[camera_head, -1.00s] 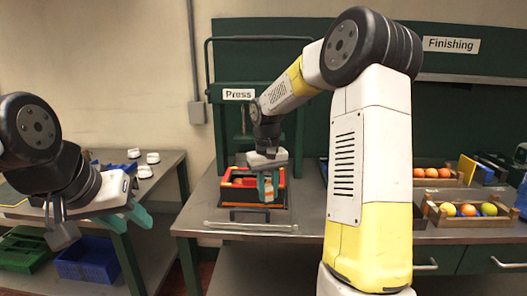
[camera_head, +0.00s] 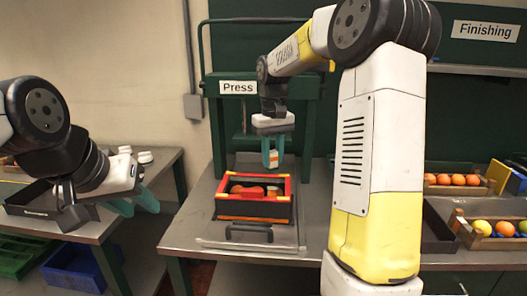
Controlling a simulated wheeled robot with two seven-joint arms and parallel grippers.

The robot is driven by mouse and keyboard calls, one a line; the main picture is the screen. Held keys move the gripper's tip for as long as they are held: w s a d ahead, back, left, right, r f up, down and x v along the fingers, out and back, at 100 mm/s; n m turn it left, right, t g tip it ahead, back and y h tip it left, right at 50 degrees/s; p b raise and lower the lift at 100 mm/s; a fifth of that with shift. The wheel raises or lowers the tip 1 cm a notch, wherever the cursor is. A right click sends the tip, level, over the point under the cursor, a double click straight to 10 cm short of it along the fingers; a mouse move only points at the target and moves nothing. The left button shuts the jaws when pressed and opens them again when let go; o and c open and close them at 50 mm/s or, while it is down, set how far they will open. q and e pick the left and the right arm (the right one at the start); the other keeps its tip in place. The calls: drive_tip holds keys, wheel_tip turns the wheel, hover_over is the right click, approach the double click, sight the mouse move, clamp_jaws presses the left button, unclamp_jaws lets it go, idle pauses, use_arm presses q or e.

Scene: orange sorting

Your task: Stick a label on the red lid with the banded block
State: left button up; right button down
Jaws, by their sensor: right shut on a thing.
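A black box with a red and orange rim (camera_head: 284,208) sits on the press plate below the Press sign. The red lid cannot be told clearly apart from this rim. Some red and dark shapes show inside it. My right gripper (camera_head: 272,160) hangs above the back of the box, fingers pointing down. It is shut on a small block with an orange and white band (camera_head: 273,156), held clear of the box and mostly hidden by the fingers. My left gripper (camera_head: 136,204) is at the left, empty, its teal fingers apart, near the left table's edge.
My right arm hides the middle of the bench. Crates of oranges (camera_head: 485,188) and mixed fruit (camera_head: 490,243) stand at right. White round pieces (camera_head: 145,157) sit on the left table.

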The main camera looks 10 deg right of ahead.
sight(273, 167)
drive_tip(key=shift+f, duration=2.95)
drive_tip(key=shift+s, duration=0.1)
drive_tip(key=shift+f, duration=0.6)
drive_tip(key=shift+r, duration=0.1)
drive_tip(key=shift+r, duration=3.45)
